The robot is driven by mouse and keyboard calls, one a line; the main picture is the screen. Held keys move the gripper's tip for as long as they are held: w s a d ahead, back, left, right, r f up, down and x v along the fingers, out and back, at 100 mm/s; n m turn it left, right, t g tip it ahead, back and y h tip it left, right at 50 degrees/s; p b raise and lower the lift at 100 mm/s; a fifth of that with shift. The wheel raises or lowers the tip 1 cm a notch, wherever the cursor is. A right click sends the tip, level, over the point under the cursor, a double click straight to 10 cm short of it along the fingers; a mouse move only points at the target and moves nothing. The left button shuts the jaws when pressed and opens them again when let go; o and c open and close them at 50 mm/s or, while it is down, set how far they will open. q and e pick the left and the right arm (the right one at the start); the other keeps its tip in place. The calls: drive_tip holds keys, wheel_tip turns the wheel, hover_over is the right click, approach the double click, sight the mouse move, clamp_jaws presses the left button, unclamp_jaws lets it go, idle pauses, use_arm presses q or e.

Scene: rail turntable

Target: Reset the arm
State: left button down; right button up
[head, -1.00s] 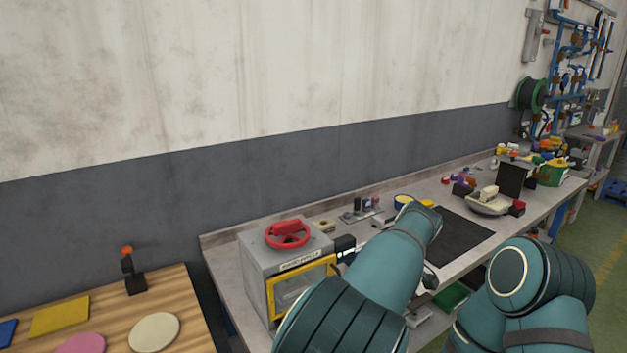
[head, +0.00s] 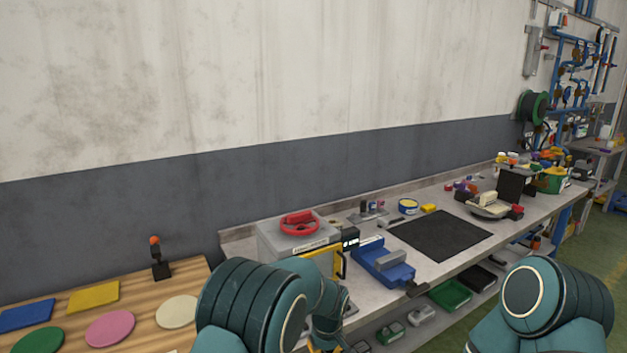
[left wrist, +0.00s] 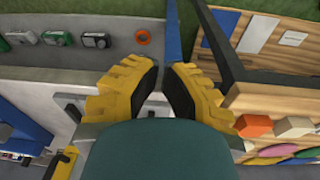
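My left arm (head: 262,305) is folded low at the bottom centre of the head view, in front of the grey box. In the left wrist view my left gripper (left wrist: 161,72) points downward past the bench edge. Its yellow fingers have their tips almost together, with nothing between them. A bit of yellow at the bottom edge of the head view may be this gripper. My right arm (head: 545,300) is at the bottom right of the head view; its gripper is out of view.
A grey box with a red handwheel (head: 299,222) stands on the grey bench. A blue vise-like device (head: 382,262) and a black mat (head: 440,235) lie to its right. A wooden table with coloured pieces, including a pink disc (head: 110,328), is at left. Bins sit below the bench.

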use_arm(q)
drive_tip(key=s+a+f+m+h, duration=0.1)
drive_tip(key=s+a+f+h, duration=0.1)
drive_tip(key=s+a+f, duration=0.8)
drive_tip(key=s+a+f+m+h, duration=0.1)
drive_tip(key=s, duration=0.6)
drive_tip(key=s+a+f+m+h+b, duration=0.1)
drive_tip(key=s+a, duration=0.1)
drive_tip(key=s, duration=0.6)
drive_tip(key=shift+f+t, duration=0.25)
drive_tip(key=shift+t, duration=0.05)
